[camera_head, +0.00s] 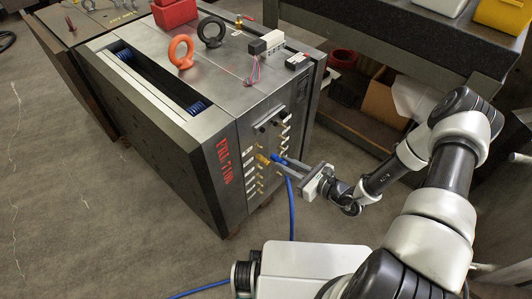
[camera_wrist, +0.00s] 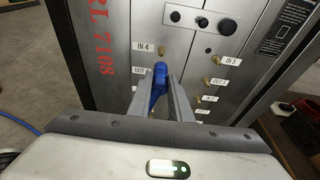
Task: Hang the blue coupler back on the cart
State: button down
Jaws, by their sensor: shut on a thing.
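The blue coupler (camera_head: 279,160) is at the port face of the steel mould base (camera_head: 222,150), and it also shows in the wrist view (camera_wrist: 159,80). My gripper (camera_head: 284,162) is shut on it, with one finger on each side (camera_wrist: 162,92). The coupler's front end points at the face near the "IN 4" label (camera_wrist: 144,47). I cannot tell whether it sits on a nipple or is just clear of it. A blue hose (camera_head: 291,210) hangs from the coupler to the floor. I cannot make out the cart in either view.
A yellow fitting (camera_head: 262,158) sits on the face left of the coupler. Several brass nipples with white labels surround it, including "IN 5" (camera_wrist: 227,60). An orange eyebolt (camera_head: 181,51) stands on top. A dark bench (camera_head: 400,35) stands behind. Floor at left (camera_head: 70,180) is clear.

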jog(key=shift+f+v, duration=0.25)
jog(key=shift+v, duration=0.8)
jog(key=shift+f+v, duration=0.25)
jog(key=shift+v, duration=0.75)
jog(key=shift+d, duration=0.1)
